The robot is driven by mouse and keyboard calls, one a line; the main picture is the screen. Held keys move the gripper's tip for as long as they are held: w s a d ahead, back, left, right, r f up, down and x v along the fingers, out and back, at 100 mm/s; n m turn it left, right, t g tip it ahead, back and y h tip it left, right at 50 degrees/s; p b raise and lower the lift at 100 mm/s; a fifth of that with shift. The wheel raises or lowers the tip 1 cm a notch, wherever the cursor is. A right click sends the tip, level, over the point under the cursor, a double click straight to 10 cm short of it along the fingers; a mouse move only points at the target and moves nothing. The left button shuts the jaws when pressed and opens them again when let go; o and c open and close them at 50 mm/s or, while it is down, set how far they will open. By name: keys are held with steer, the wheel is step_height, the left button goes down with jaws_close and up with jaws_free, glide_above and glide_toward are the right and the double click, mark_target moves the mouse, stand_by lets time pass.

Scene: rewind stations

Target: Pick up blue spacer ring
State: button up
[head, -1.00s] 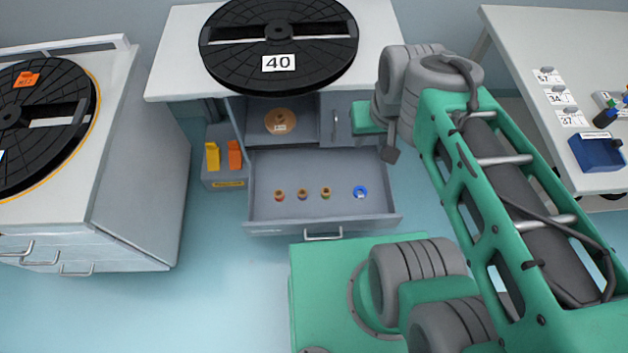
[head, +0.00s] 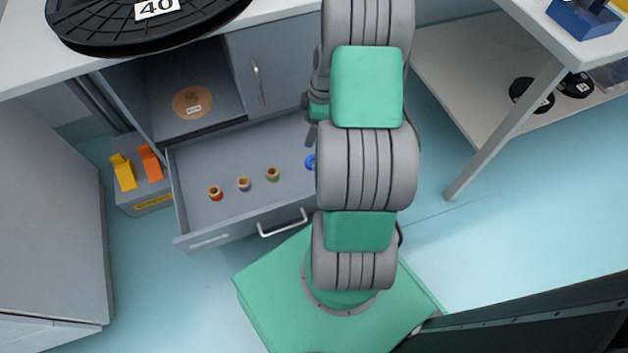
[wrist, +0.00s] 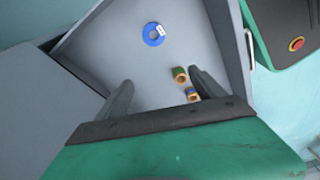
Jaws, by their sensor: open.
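The blue spacer ring (wrist: 153,34) lies flat on the floor of the open grey drawer (head: 220,204), with a small white label on it. In the head view a sliver of the blue ring (head: 310,162) shows at the left edge of my arm, which hides the rest. My gripper (wrist: 160,92) is open and empty in the wrist view, with its two fingers pointing into the drawer. The ring is apart from the fingers, beyond their tips. In the head view my gripper is mostly hidden behind my arm.
Several small spools share the drawer: one with red (head: 215,192), one with blue (head: 244,184) and one with green (head: 273,174). Two spools sit close to my right finger in the wrist view. A black reel (head: 140,30) lies on the cabinet top above. A white table (head: 530,20) stands at right.

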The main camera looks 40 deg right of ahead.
steer(key=n+b, duration=0.2)
steer(key=b, duration=0.1)
glide_toward(312, 164)
steer(key=shift+y, duration=0.5)
steer(key=b+x, duration=0.1)
steer(key=x, duration=0.1)
steer(key=b+x, duration=0.1)
steer(key=x, duration=0.1)
steer(key=b+x, duration=0.1)
steer(key=x, duration=0.1)
steer(key=shift+s+d+f, duration=0.15)
steer(key=shift+d+f, duration=0.15)
steer(key=shift+f, duration=0.1)
steer(key=shift+r, duration=0.1)
steer(key=shift+c, duration=0.6)
steer(key=c, duration=1.4)
